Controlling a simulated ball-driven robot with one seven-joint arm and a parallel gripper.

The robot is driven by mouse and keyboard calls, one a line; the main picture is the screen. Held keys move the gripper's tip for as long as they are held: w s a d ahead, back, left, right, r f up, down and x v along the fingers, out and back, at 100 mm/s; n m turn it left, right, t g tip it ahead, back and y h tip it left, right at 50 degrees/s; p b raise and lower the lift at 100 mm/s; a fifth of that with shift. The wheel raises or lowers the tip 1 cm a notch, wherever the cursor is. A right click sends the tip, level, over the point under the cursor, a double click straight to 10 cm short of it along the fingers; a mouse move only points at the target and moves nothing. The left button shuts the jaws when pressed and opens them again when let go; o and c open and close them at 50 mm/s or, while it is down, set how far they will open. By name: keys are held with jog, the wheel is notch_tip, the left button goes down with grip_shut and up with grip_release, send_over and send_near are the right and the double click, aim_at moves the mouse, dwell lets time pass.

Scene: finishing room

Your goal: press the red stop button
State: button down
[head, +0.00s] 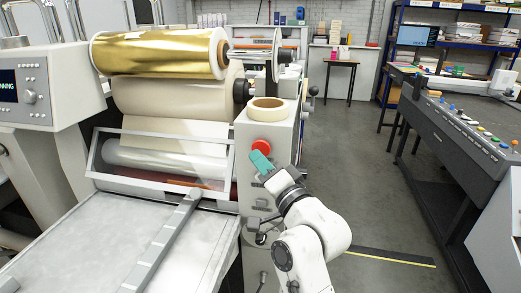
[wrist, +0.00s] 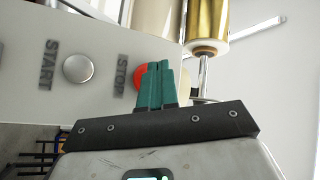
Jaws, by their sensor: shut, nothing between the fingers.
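The red stop button (head: 262,146) sits on the front face of the grey machine column, below a roll of tape. In the wrist view the red button (wrist: 141,74) is partly hidden behind my fingers, beside the STOP lettering (wrist: 121,76). My gripper (head: 260,160) has teal fingers, shut with nothing between them. In the head view the fingertips are just below the button, overlapping or close to its lower edge. In the wrist view the fingertips (wrist: 155,66) are in front of the button's right part. I cannot tell whether they touch it.
A silver button (wrist: 78,69) beside START lettering (wrist: 47,65) is on the same panel. A tape roll (head: 268,109) lies on top of the column. A gold foil roll (head: 160,54) and a flat metal bed (head: 110,240) are at left. Open floor (head: 350,170) lies to the right.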

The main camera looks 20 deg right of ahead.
jog(key=shift+w+d, duration=0.1)
dwell(0.5)
jog(key=shift+w+d, duration=0.15)
jog(key=shift+w, duration=0.1)
jog(key=shift+w+d, duration=0.25)
jog(key=shift+w, duration=0.05)
dwell(0.8)
jog(key=shift+s+a, duration=0.1)
jog(key=shift+s, duration=0.05)
jog(key=shift+s+a, duration=0.35)
jog(key=shift+s, duration=0.2)
jog(key=s+a+p, duration=0.1)
jog(key=s, duration=0.1)
jog(key=s+a+p, duration=0.1)
jog(key=s+a, duration=0.1)
jog(key=shift+p, duration=0.3)
dwell(0.4)
